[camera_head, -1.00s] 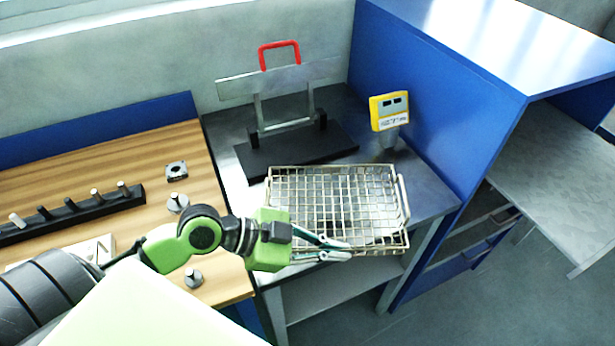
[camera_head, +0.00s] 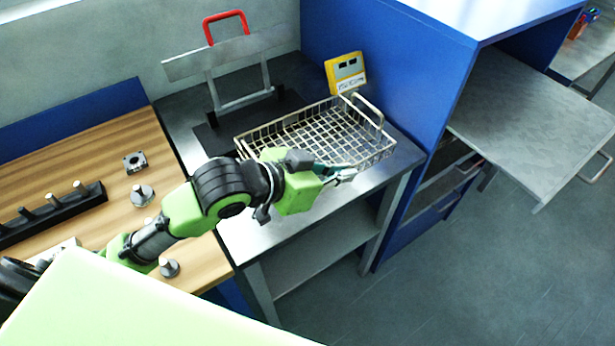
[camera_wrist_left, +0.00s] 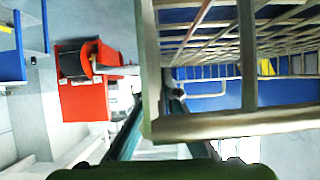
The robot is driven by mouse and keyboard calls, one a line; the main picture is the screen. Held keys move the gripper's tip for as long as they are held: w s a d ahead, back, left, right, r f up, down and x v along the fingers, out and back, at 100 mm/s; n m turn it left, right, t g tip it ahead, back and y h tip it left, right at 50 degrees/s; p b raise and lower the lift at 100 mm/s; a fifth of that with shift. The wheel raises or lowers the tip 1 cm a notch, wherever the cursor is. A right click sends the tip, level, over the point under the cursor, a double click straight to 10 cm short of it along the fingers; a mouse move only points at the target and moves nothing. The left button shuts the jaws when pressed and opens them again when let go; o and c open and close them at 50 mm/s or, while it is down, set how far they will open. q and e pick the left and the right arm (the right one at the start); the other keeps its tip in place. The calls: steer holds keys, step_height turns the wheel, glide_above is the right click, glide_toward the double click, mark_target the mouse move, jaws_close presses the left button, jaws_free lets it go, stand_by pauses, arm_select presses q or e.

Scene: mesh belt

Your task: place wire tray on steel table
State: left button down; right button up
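The wire tray (camera_head: 262,140) is a pale metal mesh basket with a raised loop handle at its right end. It is over the steel table (camera_head: 250,236), in front of the dark stand. I cannot tell whether its bottom touches the tabletop. My left gripper (camera_head: 344,174) is at the tray's front side, with its fingers closed around the rim. In the left wrist view the tray's frame (camera_wrist_left: 247,55) fills the upper right, and a thick bar passes between the fingers. The arm hides part of the tray's front left. My right gripper is not in view.
A dark stand with a metal plate (camera_head: 225,57) and red handle stands at the table's back. A yellow device (camera_head: 345,72) is close behind the tray. A blue cabinet (camera_head: 400,80) walls off the right side. The wooden bench (camera_head: 110,150) with metal parts adjoins on the left.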

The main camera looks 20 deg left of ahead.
arm_select(q)
steer(key=w+a+f, duration=0.1)
steer(key=a, duration=0.1)
steer(key=a+f, duration=0.2)
steer(key=w+a+f, duration=0.1)
steer(key=a+f, duration=0.1)
steer(key=shift+w+f, duration=0.1)
steer(key=shift+w, duration=0.25)
steer(key=shift+w+a+f, duration=0.25)
steer(key=shift+f, duration=0.25)
steer(key=f, duration=0.1)
steer(key=f+p, duration=0.1)
steer(key=f, duration=0.1)
steer(key=shift+w+a, duration=0.15)
steer(key=shift+a, duration=0.25)
steer(key=shift+f, duration=0.5)
steer(key=c, duration=2.3)
jaws_free()
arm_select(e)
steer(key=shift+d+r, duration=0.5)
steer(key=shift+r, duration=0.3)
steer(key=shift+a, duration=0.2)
